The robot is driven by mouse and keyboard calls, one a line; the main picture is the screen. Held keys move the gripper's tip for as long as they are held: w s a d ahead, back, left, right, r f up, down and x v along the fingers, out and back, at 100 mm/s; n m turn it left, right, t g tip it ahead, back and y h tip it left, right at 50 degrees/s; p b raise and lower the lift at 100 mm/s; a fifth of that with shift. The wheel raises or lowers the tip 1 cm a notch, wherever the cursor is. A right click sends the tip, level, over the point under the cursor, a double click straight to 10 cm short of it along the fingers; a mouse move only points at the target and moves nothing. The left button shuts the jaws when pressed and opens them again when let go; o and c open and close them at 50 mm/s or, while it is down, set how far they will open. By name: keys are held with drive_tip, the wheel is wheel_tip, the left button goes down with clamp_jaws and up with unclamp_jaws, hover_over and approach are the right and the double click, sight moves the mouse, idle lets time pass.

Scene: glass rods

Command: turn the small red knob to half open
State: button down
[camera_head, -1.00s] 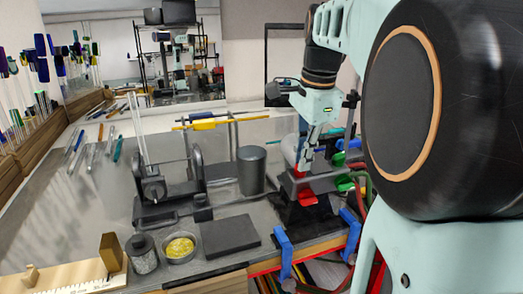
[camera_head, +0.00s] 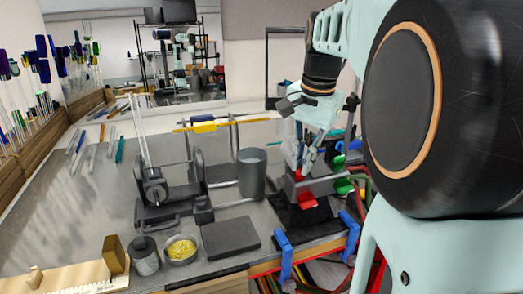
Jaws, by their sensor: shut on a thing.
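The small red knob (camera_head: 299,175) sits on the dark burner block (camera_head: 314,190) at the right of the bench. A larger red piece (camera_head: 307,200) shows just below it on the front of the block. My gripper (camera_head: 301,168) reaches down from above, tilted, with its fingertips at the knob. It is shut on the knob, and the fingers hide part of it.
A dark grey cylinder (camera_head: 252,173) stands left of the block. A flat dark slab (camera_head: 230,237), a dish of yellow bits (camera_head: 181,249) and a lidded jar (camera_head: 144,256) lie in front. Blue clamps (camera_head: 285,256) and hoses are at the bench's right edge.

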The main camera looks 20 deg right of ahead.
drive_tip(key=n, duration=0.6)
drive_tip(key=shift+p, duration=0.35)
drive_tip(key=n, duration=0.6)
idle(0.4)
drive_tip(key=c, duration=2.1)
unclamp_jaws()
drive_tip(key=r, duration=0.4)
drive_tip(key=s+r, duration=0.1)
drive_tip(key=r, duration=0.3)
drive_tip(key=s+r, duration=0.1)
drive_tip(key=r, duration=0.3)
drive_tip(key=shift+f, duration=0.1)
